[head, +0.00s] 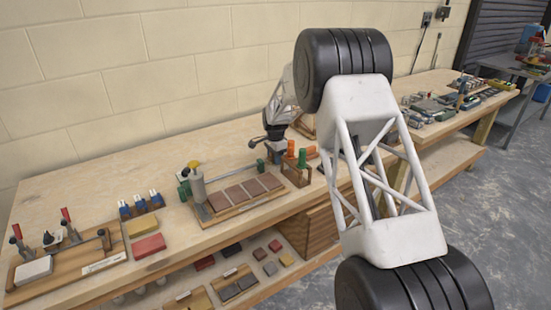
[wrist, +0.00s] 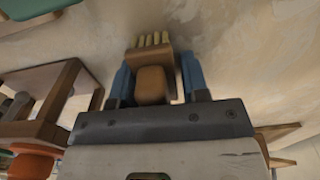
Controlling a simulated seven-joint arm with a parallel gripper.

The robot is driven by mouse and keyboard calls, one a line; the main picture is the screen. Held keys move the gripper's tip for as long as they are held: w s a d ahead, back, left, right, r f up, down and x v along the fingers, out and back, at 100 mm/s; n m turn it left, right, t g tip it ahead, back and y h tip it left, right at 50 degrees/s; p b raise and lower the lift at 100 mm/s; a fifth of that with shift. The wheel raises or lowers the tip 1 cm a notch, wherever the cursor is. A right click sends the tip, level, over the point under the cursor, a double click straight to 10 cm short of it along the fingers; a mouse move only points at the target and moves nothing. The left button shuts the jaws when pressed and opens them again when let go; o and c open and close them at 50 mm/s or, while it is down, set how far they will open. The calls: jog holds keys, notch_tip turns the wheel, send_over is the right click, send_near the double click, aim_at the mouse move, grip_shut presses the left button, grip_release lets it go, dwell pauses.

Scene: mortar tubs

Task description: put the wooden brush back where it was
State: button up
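The wooden brush (wrist: 153,85) shows in the wrist view, a brown block with a row of pale bristles at its far end. My gripper (wrist: 156,72) has its two blue fingers on either side of the brush and looks shut on it. The bristles reach past the fingertips, over bare bench top; I cannot tell whether they touch it. In the head view my gripper (head: 278,157) is low over the bench, just left of a small wooden rack, and the brush cannot be made out there.
The wooden rack (head: 297,172) with orange and green handled tools stands close by; it also shows in the wrist view (wrist: 60,100). A board with reddish tiles (head: 240,195) lies to the left. The wall (head: 160,75) runs behind the bench (head: 110,187). Bare bench lies behind the tiles.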

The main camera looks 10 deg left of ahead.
jog(key=shift+o, duration=1.1)
jog(key=shift+s+d+f, duration=0.15)
jog(key=shift+s+f, duration=0.05)
jog(key=shift+f, duration=0.55)
jog(key=shift+s+f, duration=0.1)
jog(key=shift+f, duration=0.05)
jog(key=shift+d+f, duration=0.15)
jog(key=shift+r, duration=0.45)
jog(key=shift+c, duration=0.3)
jog(key=shift+o, duration=0.4)
jog(key=r, duration=1.3)
jog(key=shift+w+a+r, duration=0.2)
jog(key=shift+r, duration=0.05)
